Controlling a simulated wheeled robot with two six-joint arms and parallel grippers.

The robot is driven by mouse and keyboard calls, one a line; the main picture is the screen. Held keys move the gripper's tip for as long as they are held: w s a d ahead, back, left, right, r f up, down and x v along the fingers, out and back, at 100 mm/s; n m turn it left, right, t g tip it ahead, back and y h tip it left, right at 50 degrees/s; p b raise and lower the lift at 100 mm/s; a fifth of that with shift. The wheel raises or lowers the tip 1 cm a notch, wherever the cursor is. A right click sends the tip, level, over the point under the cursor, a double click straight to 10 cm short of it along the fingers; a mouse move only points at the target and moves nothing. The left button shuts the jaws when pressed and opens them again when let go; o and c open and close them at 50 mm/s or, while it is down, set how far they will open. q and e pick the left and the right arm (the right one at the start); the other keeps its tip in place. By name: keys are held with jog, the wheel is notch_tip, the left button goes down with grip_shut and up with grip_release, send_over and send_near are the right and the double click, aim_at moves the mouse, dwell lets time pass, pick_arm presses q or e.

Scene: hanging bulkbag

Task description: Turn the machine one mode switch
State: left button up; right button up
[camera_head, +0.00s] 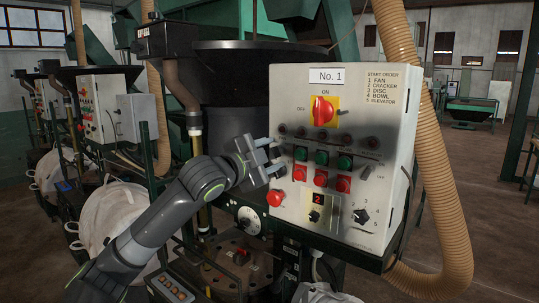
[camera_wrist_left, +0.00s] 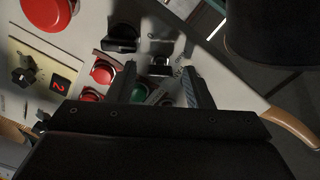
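The No. 1 machine's control panel (camera_head: 400,135) faces me in the head view. It has a red rotary switch (camera_head: 323,110) on a yellow plate marked ON and OFF. Low on the panel is a black knob (camera_head: 315,215) below a red "2" display (camera_head: 317,198). A black rotary selector (camera_head: 361,215) with numbers around it sits to the right. I cannot read which one is marked mode. My left gripper (camera_head: 272,158) is open and empty at the panel's left edge. In the left wrist view its fingers (camera_wrist_left: 160,88) are apart, with a green button (camera_wrist_left: 140,92) behind them.
Red and green push buttons (camera_head: 321,158) fill the panel's middle. A red mushroom button (camera_head: 275,198) sticks out at lower left. A ribbed tan hose (camera_head: 445,190) runs down the right side. A second machine with a similar panel (camera_head: 97,110) and white bags (camera_head: 115,212) stand at left.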

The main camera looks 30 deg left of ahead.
pick_arm(q)
jog(key=c, duration=0.9)
jog(key=shift+m+p, duration=3.15)
jog(key=shift+m, duration=2.95)
jog(key=o, duration=1)
